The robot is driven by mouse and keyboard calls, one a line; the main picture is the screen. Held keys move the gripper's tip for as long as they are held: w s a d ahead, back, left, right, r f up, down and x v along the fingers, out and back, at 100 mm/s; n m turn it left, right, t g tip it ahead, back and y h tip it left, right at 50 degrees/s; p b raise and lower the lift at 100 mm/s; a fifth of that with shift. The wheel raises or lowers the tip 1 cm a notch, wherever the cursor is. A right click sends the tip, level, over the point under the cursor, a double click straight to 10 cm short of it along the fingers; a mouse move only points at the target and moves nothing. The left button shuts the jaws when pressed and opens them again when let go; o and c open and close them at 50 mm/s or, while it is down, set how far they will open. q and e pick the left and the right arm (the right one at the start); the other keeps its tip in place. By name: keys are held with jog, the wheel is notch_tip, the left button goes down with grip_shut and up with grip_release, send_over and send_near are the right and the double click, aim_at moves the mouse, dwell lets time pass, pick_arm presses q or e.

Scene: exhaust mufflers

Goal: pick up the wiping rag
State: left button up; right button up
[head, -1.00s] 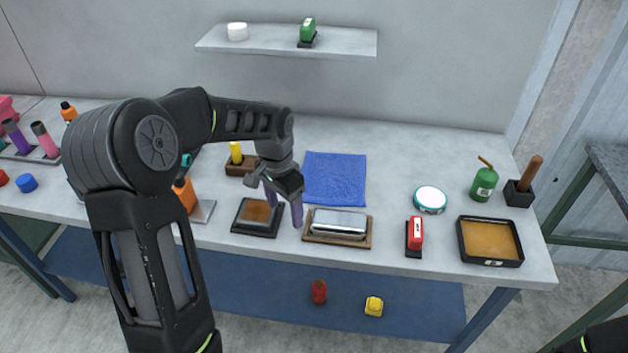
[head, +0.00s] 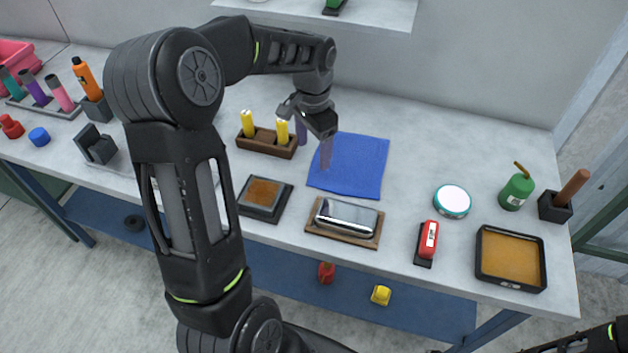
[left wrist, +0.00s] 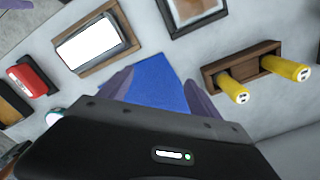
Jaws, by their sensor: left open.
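The wiping rag (head: 356,166) is a blue square cloth lying flat on the grey workbench. My left gripper (head: 314,148) is open, with its purple fingers pointing down at the rag's left edge in the head view. The near finger overlaps the rag in the picture; I cannot tell whether it touches. In the left wrist view the rag (left wrist: 158,84) shows between the two spread fingers, and part of it is hidden behind the gripper body. Nothing is between the fingers except the view of the rag. My right gripper is not in view; only part of my right arm shows at the bottom right.
A wooden holder (head: 267,142) with yellow-handled pieces stands left of the rag. A metal block on a wooden tray (head: 312,227) and a dark-framed square (head: 264,197) lie in front. A round tin (head: 452,200) and red stapler-like item (head: 428,240) are to the right. A shelf (head: 350,18) hangs behind.

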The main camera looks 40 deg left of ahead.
aim_at(313, 182)
pick_arm(q)
notch_tip(313, 182, down, 10)
jog(key=b, duration=0.6)
jog(key=shift+r+b, duration=0.2)
jog(key=shift+b, duration=0.1)
jog(key=shift+s, duration=0.1)
jog(key=c, duration=1.5)
jog(key=shift+r, duration=0.2)
grip_shut()
notch_tip(313, 182, up, 12)
jog(key=p, duration=0.9)
jog(key=shift+f, duration=0.15)
